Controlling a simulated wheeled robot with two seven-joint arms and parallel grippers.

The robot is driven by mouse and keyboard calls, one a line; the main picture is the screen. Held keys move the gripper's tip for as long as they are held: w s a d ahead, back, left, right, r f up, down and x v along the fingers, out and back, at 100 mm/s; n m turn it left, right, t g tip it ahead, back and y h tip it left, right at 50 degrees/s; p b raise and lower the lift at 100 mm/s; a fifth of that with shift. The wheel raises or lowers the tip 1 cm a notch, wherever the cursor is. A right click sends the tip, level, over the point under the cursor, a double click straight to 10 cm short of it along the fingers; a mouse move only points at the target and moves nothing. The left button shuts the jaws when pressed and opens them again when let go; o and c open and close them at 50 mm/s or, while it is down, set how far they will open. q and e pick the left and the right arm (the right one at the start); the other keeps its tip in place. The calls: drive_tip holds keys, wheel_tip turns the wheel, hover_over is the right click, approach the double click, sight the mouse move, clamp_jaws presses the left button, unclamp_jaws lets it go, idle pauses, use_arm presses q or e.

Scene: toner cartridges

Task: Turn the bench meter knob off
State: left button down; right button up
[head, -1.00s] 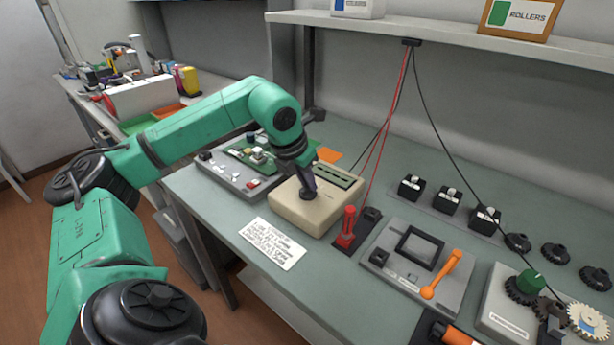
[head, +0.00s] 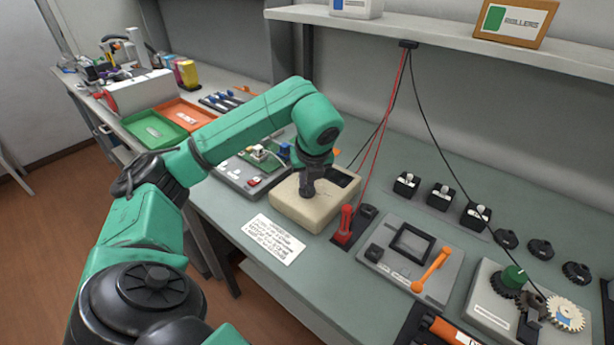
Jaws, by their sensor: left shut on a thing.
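My left gripper (head: 309,194) points down onto the top face of the meter. It is shut on the knob, which is mostly hidden by the fingers, so I cannot tell its pointer's direction. My right gripper is not in view.
A white printed card (head: 270,239) lies in front of the meter. A red-handled part (head: 346,223) stands just right of it, with red and black leads overhead. A grey unit with an orange lever (head: 431,270) is further right. A circuit-board fixture (head: 250,172) is left.

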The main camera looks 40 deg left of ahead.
use_arm(q)
drive_tip(key=shift+w+r+n, duration=0.1)
drive_tip(key=shift+n, duration=0.6)
drive_tip(key=c, duration=0.9)
unclamp_jaws()
